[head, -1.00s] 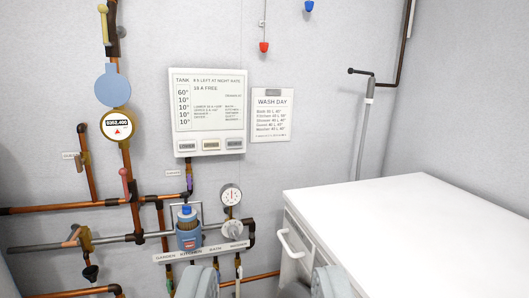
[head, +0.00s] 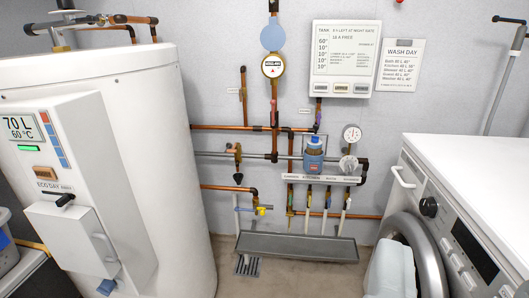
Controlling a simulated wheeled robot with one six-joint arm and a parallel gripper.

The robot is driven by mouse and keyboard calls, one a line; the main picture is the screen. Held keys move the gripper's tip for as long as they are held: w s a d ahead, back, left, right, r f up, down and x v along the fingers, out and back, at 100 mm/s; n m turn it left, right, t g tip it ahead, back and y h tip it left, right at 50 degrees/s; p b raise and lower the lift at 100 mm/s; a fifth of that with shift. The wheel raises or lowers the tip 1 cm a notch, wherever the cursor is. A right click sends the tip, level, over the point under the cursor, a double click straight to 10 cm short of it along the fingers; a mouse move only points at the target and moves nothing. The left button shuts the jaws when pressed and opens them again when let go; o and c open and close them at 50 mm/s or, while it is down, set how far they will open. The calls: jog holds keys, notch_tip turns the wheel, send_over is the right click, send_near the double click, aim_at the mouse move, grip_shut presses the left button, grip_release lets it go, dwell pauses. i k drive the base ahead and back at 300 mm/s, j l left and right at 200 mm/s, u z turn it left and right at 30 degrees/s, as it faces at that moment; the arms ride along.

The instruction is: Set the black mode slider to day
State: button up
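The black mode slider (head: 65,199) is on the front panel (head: 85,155) of the white tank at the left. Small labels above it read ECO and DAY, with a third, smaller word at the right. The slider's knob sits toward the right end of its row, nearer the third word than DAY, though its tip sticks out and the exact stop is hard to read. I cannot make out my gripper in the current view; nothing touches the slider.
A grey box with a handle (head: 75,240) juts out below the slider. Copper pipes and a white notice board (head: 343,58) are on the back wall. A washing machine (head: 470,200) stands at the right, with a pale cloth-like shape (head: 390,270) before its door. Floor shows between.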

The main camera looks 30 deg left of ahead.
aim_at(62, 201)
jog(key=u, duration=1.65)
